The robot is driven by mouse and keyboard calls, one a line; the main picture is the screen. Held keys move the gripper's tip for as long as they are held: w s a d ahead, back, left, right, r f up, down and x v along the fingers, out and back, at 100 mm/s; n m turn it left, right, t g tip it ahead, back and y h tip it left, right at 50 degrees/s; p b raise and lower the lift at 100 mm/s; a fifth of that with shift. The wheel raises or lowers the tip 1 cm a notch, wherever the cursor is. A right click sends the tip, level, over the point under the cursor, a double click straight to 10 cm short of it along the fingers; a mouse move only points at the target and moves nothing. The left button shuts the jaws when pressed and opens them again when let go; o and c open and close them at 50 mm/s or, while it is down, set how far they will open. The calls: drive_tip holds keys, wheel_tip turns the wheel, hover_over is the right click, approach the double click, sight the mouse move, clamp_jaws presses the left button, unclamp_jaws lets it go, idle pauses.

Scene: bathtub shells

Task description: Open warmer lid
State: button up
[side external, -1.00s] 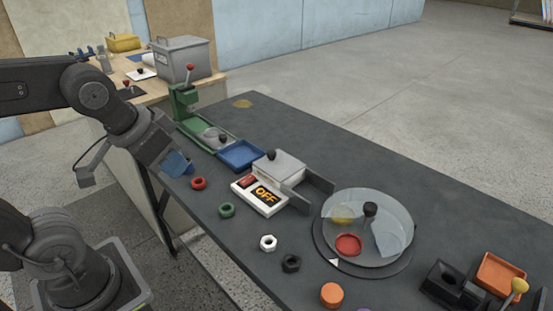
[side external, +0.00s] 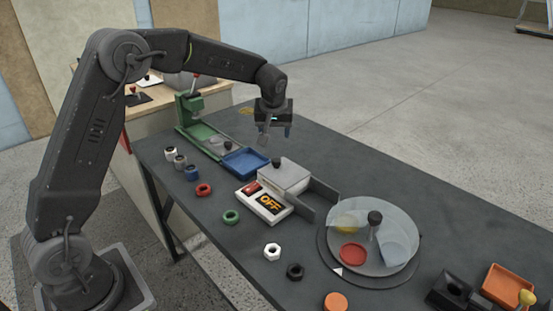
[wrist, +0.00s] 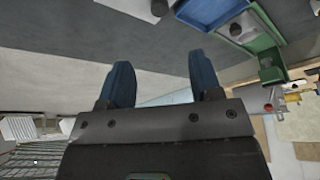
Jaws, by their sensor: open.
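The warmer is a white unit with an orange OFF display (side external: 269,204) and a red switch (side external: 252,188). Its grey lid (side external: 287,179) is shut flat on the box behind the display, with a black knob (side external: 276,163) on top. My gripper (side external: 275,136) is open and empty, above and behind the lid, clear of the knob. In the wrist view, the two blue fingers (wrist: 160,84) are spread apart with nothing between them. Part of the lid (wrist: 128,8) and its knob (wrist: 159,8) show at that view's top edge.
A blue tray (side external: 245,163) and green press (side external: 194,130) stand left of the warmer. Grey rails (side external: 318,200) flank its right side. A round clear-covered turntable (side external: 328,255) is at right. Several coloured nuts, including a red one (side external: 204,190), lie in front.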

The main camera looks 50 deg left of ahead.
sight(277, 160)
drive_tip(key=x, duration=1.5)
drive_tip(key=shift+w+a, duration=0.25)
drive_tip(key=shift+w, duration=0.05)
drive_tip(key=shift+c, duration=0.3)
drive_tip(key=shift+d, duration=0.1)
clamp_jaws()
